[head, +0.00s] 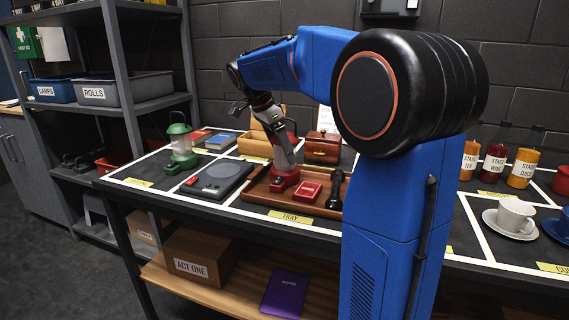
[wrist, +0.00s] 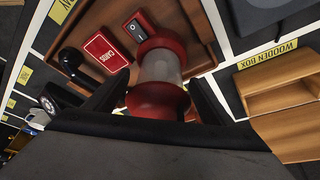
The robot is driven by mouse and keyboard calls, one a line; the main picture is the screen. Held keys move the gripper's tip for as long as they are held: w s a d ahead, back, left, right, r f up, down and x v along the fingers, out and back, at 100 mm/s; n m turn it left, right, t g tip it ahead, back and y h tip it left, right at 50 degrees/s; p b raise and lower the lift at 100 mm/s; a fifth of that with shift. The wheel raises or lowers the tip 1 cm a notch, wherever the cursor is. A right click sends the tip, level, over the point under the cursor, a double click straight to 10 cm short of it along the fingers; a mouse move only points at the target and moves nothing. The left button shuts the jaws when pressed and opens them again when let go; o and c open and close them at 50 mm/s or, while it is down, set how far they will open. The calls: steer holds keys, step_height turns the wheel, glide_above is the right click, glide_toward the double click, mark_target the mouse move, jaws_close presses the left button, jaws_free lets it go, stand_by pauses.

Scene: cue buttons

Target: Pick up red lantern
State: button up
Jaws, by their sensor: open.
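The red lantern (head: 285,158) stands upright at the left part of the wooden tray (head: 262,198), with a red base and pale glass. My gripper (head: 274,122) is above it, at its top. In the wrist view the lantern (wrist: 160,66) sits between the two dark fingers of my open gripper (wrist: 157,92). I cannot tell whether the fingers touch it. My gripper hides part of its upper end.
A red card box (head: 305,191) and a black handheld object (head: 336,188) share the tray. A green lantern (head: 181,146) stands left, beside a grey flat device (head: 218,178). A wooden box (wrist: 284,118) is close on the right in the wrist view.

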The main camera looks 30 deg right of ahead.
steer(key=shift+f, duration=0.1)
steer(key=c, duration=1.2)
